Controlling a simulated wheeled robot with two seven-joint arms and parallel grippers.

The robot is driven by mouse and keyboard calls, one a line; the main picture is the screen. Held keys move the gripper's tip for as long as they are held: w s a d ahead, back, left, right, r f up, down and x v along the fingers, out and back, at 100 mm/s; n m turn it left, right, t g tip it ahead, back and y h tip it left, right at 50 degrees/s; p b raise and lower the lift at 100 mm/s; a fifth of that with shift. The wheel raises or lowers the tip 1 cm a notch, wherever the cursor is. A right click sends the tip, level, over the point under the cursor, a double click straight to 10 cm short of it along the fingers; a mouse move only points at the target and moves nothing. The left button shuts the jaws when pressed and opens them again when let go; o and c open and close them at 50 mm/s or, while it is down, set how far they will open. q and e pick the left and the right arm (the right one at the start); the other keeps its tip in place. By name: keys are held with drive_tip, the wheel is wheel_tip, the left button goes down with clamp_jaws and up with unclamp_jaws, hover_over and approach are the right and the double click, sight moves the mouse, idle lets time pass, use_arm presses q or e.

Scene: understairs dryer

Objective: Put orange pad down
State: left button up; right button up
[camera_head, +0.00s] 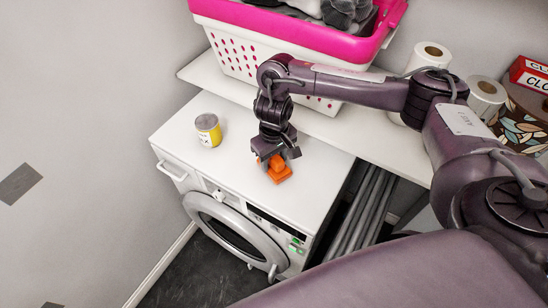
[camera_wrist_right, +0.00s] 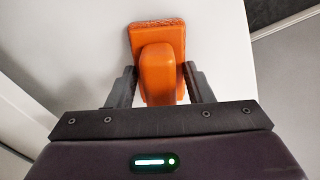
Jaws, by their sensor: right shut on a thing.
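The orange pad (camera_head: 279,172) has a flat square base and a raised grip. It is at the front right part of the white dryer top (camera_head: 225,165), and its base appears to lie flat on that top. My right gripper (camera_head: 275,158) reaches down over it and is shut on the grip. In the right wrist view the pad (camera_wrist_right: 158,38) shows between the two dark fingers (camera_wrist_right: 160,88), with its base beyond the grip. My left gripper is not in view.
A yellow-labelled can (camera_head: 208,130) stands on the dryer top to the left. A white shelf (camera_head: 340,125) behind holds a pink-rimmed laundry basket (camera_head: 235,50), paper rolls (camera_head: 430,58) and a red box (camera_head: 530,75). Grey pipes (camera_head: 365,205) stand right of the dryer.

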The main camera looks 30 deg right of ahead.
drive_tip(key=o, duration=1)
drive_tip(key=shift+f, duration=0.1)
wheel_tip(320, 180, up, 12)
drive_tip(key=p, duration=0.3)
drive_tip(key=shift+r+p, duration=0.2)
drive_tip(key=shift+p, duration=0.1)
